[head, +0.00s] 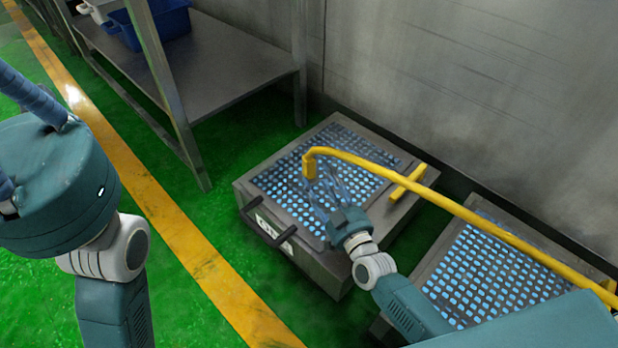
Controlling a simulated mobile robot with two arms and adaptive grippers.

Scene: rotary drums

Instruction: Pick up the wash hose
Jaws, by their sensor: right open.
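The wash hose is not clearly identifiable; the closest match is a long yellow tube (450,205) with a downturned end at the left. It runs above two low metal units toward the lower right. My right gripper (325,192) is open over the perforated top of the nearer-left unit (340,262), just below the tube's bent end. I cannot tell whether its fingers touch the tube. My left arm stands at the left edge, and its gripper is out of the picture.
A second perforated unit (480,265) stands to the right, partly behind my right arm. A metal shelf table (215,75) with a blue bin (165,22) stands at the upper left. A grey wall (470,90) closes off the back. Green floor with a yellow stripe (170,215) is clear at left.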

